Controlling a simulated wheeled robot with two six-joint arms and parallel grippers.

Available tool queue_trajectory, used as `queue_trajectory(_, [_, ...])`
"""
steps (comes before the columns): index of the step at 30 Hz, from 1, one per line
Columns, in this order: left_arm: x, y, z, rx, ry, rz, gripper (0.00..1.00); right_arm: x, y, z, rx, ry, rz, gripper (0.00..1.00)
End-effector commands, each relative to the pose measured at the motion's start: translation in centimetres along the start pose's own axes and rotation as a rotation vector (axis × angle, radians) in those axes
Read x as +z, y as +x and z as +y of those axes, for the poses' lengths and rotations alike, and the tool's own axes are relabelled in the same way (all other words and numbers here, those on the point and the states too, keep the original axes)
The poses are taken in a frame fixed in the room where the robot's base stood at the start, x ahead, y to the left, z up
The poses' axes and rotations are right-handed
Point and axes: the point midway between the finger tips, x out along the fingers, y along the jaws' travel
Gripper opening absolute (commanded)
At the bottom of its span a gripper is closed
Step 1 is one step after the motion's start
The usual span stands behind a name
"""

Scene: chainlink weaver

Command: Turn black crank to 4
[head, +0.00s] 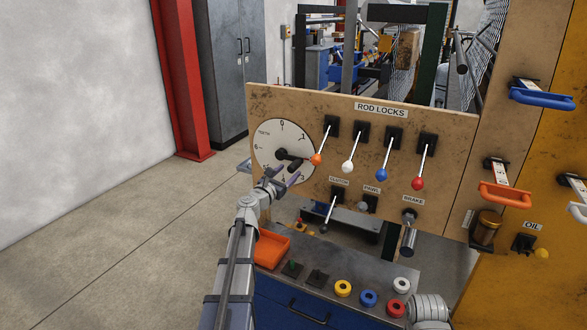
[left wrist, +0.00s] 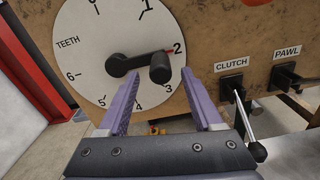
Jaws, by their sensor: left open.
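The black crank (left wrist: 122,64) is mounted on a white dial (left wrist: 88,38) marked TEETH, with numbers from 0 to 6. Its black knob (left wrist: 160,68) points to the right and a red pointer tip lies at the 2. In the head view the crank (head: 284,155) sits at the left of the wooden panel. My left gripper (left wrist: 160,76) is open in front of the dial. Its purple fingers lie on either side of the knob in the picture; whether they reach around it in depth I cannot tell. My right gripper is not in view.
Levers with orange, white, blue and red knobs (head: 417,184) stand right of the dial under ROD LOCKS. The clutch lever (left wrist: 246,120) hangs right of my gripper. An orange tray (head: 272,246) and several buttons are on the bench below. Floor at left is clear.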

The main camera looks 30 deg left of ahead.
Motion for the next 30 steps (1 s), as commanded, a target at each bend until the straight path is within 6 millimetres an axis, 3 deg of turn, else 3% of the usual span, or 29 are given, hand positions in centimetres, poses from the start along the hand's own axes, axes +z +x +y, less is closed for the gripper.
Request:
queue_trajectory(1, [0.0,1.2,0.1,-0.002,0.000,0.000,0.67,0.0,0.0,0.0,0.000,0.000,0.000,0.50])
queue_trajectory(7, [0.0,4.0,0.1,-0.001,0.001,0.000,0.67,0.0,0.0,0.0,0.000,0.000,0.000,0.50])
queue_trajectory(17, [0.0,4.6,-0.1,0.000,0.001,0.000,0.67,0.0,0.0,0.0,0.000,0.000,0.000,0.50])
queue_trajectory(30, [0.0,4.5,0.0,0.000,0.001,0.000,0.19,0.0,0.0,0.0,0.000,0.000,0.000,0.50])
